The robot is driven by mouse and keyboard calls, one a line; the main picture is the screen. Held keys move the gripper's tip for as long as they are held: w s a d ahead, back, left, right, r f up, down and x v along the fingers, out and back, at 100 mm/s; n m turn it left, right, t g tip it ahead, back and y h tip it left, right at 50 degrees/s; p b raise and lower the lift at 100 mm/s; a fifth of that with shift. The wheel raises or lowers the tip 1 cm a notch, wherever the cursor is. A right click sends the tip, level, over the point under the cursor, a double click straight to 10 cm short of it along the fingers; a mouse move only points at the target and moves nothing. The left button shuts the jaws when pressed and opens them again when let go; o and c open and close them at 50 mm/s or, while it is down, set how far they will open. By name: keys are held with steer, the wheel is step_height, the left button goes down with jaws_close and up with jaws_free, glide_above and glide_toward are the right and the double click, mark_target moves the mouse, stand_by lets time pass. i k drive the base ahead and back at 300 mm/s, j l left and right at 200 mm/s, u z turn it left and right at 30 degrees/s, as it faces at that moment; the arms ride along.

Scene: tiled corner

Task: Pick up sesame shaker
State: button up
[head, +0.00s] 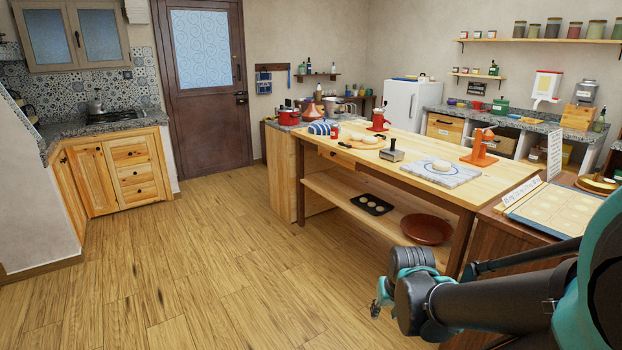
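No thing here can be told for certain as the sesame shaker at this size. A small red container (334,131) stands on the wooden table (440,183) near its far left end, by a blue-and-white striped item (319,128). A small metal item with a dark handle (391,152) sits near the table's front edge. My gripper (377,308) hangs at the lower right, in front of the table and apart from it. It is partly hidden by my arm, and its fingers are too small to read. I see nothing held in it.
The table also bears a round board with dough (358,142), a marble slab (441,174) and an orange press (480,148). A black tray (371,204) and a brown bowl (426,229) lie on its lower shelf. The wooden floor (200,270) at left is clear.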

mark_target(334, 127)
steer(key=i+u, duration=0.1)
steer(key=i, duration=1)
steer(key=i+l+u, duration=0.1)
steer(key=i, duration=0.95)
steer(key=l, duration=0.1)
